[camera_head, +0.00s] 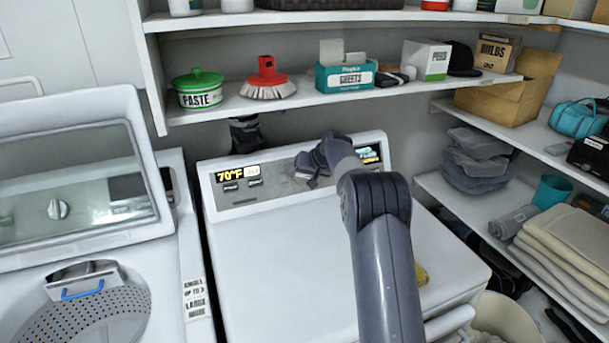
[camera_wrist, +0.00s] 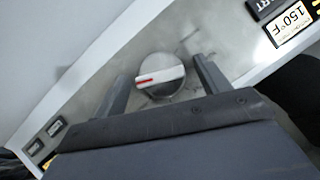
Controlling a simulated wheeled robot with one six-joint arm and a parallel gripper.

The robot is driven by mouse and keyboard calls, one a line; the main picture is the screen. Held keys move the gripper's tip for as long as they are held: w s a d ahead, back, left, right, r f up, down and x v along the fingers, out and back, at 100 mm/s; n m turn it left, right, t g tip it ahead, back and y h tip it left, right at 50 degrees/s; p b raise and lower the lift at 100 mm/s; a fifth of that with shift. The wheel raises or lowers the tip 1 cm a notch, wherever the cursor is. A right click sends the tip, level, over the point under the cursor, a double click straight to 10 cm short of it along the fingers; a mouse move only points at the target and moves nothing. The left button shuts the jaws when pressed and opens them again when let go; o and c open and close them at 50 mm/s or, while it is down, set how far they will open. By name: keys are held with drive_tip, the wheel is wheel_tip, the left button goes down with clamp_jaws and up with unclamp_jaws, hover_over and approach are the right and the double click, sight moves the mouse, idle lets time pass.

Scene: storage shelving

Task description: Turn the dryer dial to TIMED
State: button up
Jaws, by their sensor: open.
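The dryer (camera_head: 275,255) stands in the middle of the head view, with its control panel (camera_head: 270,190) along the back. In the head view my arm and gripper (camera_head: 312,170) reach to the panel and hide the dial. In the wrist view the round silver dial (camera_wrist: 160,73) shows on the panel, with a red mark on the left part of its raised grip. My gripper (camera_wrist: 163,80) is open, with one finger on each side of the dial. I cannot tell whether either finger touches it. No TIMED label is readable.
A washer (camera_head: 195,250) with its lid (camera_head: 70,180) up stands to the left. A shelf (camera_head: 330,103) with a paste tin (camera_head: 199,92), a red brush (camera_head: 267,80) and a teal box (camera_head: 345,77) hangs above the panel. Shelving (camera_head: 490,205) with folded towels (camera_head: 565,245) is at the right.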

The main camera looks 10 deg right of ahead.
drive_tip(key=shift+r, duration=0.1)
drive_tip(key=b+v, duration=0.2)
drive_tip(key=v, duration=0.8)
drive_tip(key=shift+s+r, duration=0.2)
drive_tip(key=shift+s, duration=0.05)
drive_tip(key=shift+w+d, duration=0.1)
drive_tip(key=p+x, duration=0.2)
drive_tip(key=x, duration=0.8)
drive_tip(key=shift+w+f, duration=0.15)
drive_tip(key=shift+f, duration=0.1)
